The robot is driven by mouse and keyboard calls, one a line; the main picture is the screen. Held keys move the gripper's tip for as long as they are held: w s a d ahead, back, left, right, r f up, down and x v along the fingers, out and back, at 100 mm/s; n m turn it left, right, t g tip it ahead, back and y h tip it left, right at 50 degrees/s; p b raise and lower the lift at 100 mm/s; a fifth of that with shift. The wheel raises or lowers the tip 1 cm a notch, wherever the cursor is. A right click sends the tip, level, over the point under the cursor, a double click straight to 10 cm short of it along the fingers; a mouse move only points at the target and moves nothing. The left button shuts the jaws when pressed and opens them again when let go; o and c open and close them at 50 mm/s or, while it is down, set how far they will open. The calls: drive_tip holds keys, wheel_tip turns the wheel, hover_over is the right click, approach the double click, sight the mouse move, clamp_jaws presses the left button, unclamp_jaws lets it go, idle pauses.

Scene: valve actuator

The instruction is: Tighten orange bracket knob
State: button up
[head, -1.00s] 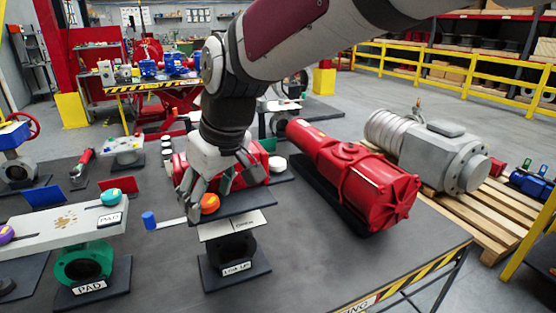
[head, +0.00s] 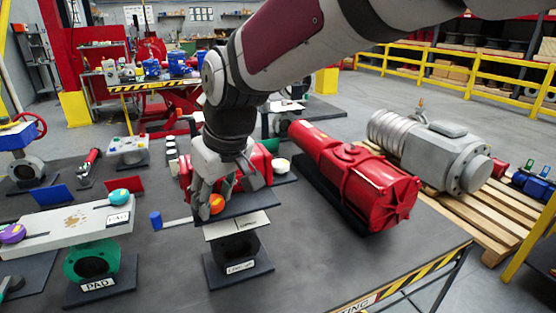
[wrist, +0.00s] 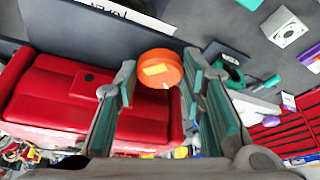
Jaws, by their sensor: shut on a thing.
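The orange knob (head: 217,204) sits at the front left of a dark plate (head: 262,204) on the bracket stand, and it is partly hidden by a finger in the head view. In the wrist view the round orange knob (wrist: 160,70) has a yellow mark on its face and lies between the fingertips. My gripper (head: 210,206) reaches down over it from above. The exact contact on the right side is hard to see.
A red actuator body (head: 260,165) stands close behind my gripper. A large red cylinder (head: 372,185) lies to the right. A white bar with a teal knob (head: 119,196) and a purple knob (head: 12,233) is at left. The front of the table (head: 330,265) is clear.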

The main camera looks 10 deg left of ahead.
drive_tip(key=m+p, duration=0.2)
drive_tip(key=p, duration=0.1)
drive_tip(key=s+m+t+h+p, duration=0.1)
drive_tip(key=m+p, duration=0.1)
drive_tip(key=p, duration=0.1)
drive_tip(key=shift+a+r+m, duration=0.15)
drive_tip(key=shift+a+m, duration=0.05)
drive_tip(key=shift+m, duration=0.2)
drive_tip(key=m+h+p, duration=0.1)
drive_tip(key=m+p, duration=0.1)
drive_tip(key=p, duration=0.1)
drive_tip(key=shift+w+a+t, duration=0.1)
drive_tip(key=shift+t, duration=0.2)
drive_tip(key=shift+w+m+p, duration=0.1)
drive_tip(key=shift+m+p, duration=0.25)
drive_tip(key=shift+m, duration=0.15)
drive_tip(key=shift+h, duration=0.3)
drive_tip(key=o, duration=1.1)
drive_tip(key=shift+o, duration=0.2)
drive_tip(key=shift+w, duration=0.1)
drive_tip(key=v, duration=1.1)
drive_tip(key=shift+s+r, duration=0.3)
